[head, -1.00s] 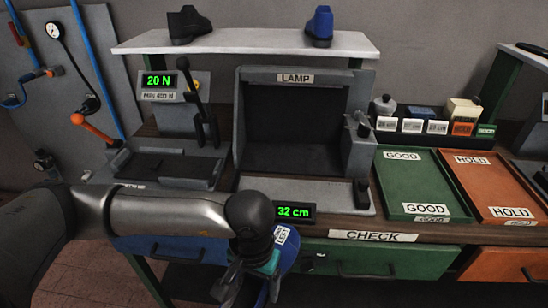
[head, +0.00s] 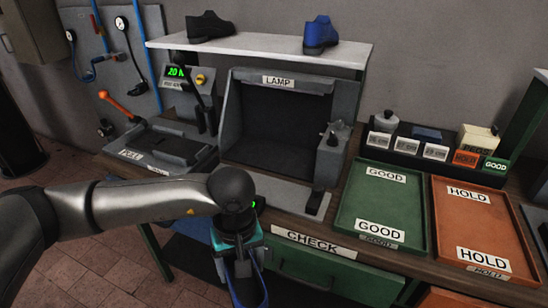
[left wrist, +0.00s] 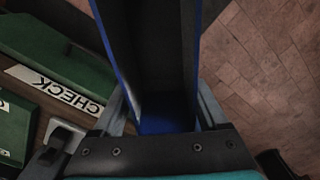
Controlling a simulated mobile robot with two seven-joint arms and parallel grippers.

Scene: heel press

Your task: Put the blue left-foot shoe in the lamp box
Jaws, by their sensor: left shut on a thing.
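My left gripper (head: 242,266) is shut on a blue shoe (head: 260,287) in front of the bench, below its front edge. In the left wrist view the shoe's dark opening with blue edges (left wrist: 197,60) lies between the fingers. My arm and gripper hide part of it, and I cannot tell which foot it is for. The lamp box (head: 315,86), a grey open-fronted box labelled LAMP, stands on the bench behind and above the gripper. Its dark inside looks empty. My right gripper is not in view.
A black shoe (head: 211,27) and another blue shoe (head: 320,36) stand on the white shelf (head: 265,47) above the box. A green GOOD tray (head: 352,212) and an orange HOLD tray (head: 475,215) lie empty to the right. A lever press (head: 170,148) is left of the box.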

